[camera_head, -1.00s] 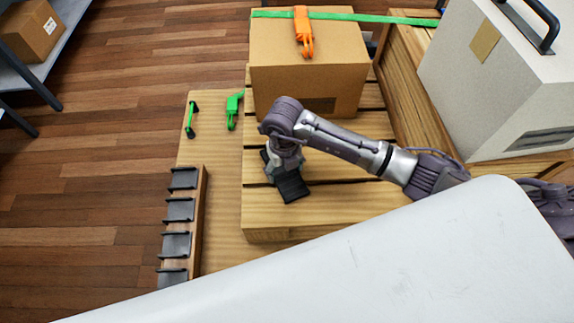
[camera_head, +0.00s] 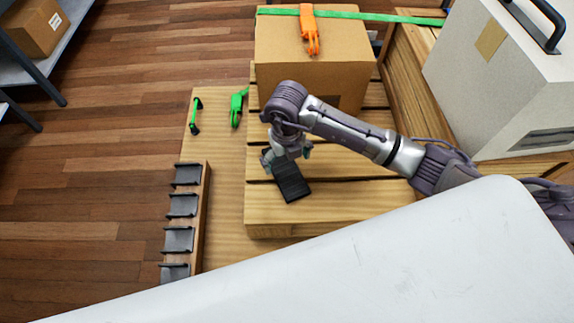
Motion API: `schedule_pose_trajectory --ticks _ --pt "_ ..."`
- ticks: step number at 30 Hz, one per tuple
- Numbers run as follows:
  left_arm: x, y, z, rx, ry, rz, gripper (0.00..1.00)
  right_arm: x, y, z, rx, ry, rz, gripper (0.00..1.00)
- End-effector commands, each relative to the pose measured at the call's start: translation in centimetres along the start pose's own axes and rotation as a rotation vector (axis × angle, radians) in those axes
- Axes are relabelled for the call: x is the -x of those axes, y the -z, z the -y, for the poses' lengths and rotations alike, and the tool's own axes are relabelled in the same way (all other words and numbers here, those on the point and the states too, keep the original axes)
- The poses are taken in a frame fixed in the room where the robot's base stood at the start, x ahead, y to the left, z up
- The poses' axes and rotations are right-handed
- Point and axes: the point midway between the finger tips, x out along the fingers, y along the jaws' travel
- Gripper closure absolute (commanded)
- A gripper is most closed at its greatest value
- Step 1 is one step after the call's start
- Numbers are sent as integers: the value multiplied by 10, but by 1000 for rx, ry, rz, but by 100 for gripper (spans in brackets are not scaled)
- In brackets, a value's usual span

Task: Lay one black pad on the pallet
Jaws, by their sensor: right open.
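One black pad (camera_head: 292,182) lies on the slats of the wooden pallet (camera_head: 330,206), in front of the cardboard box. My right gripper (camera_head: 284,159) is just above the far end of this pad, with its fingers spread apart. The wrist and fingers hide part of the pad's far end. My left gripper is not in view.
A cardboard box (camera_head: 310,70) with a green strap (camera_head: 380,15) and an orange buckle (camera_head: 311,30) stands on the pallet. A green tool (camera_head: 236,108) lies left of the pallet. A grey case (camera_head: 500,80) stands at the right. My white body fills the foreground.

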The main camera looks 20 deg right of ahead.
Motion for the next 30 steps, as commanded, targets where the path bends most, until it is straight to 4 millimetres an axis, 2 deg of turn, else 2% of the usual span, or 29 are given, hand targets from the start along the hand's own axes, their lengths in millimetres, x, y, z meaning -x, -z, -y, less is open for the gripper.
schedule_pose_trajectory --ticks 1,6,12,18,30 --pt "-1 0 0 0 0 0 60 12 -1 1 1 0 6 3" --pt "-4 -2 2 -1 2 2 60 48 -1 0 2 0 5 3" --pt "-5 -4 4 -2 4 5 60 77 0 0 0 1 2 3" --pt "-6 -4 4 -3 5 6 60 85 0 0 0 0 -1 3" --pt "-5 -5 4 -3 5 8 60 85 0 0 0 0 -1 3"
